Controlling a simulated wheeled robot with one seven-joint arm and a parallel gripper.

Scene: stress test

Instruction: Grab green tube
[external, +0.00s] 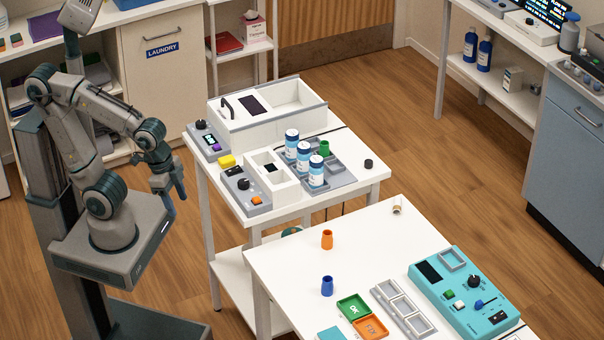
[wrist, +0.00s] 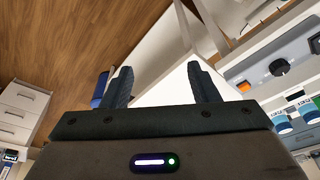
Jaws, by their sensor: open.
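The green tube (external: 324,148) stands in a grey rack (external: 345,172) on the white cart, behind the white-capped bottles, which hide part of it. My gripper (external: 174,203) hangs left of the cart, well away from the tube, with its fingers pointing down. In the wrist view my gripper (wrist: 162,86) has its two dark fingers wide apart, with nothing between them. I cannot make out the green tube for certain in the wrist view.
Several white-capped bottles (external: 291,139) stand close around the tube. A white box (external: 269,113) and a smaller device (external: 247,185) sit on the cart.

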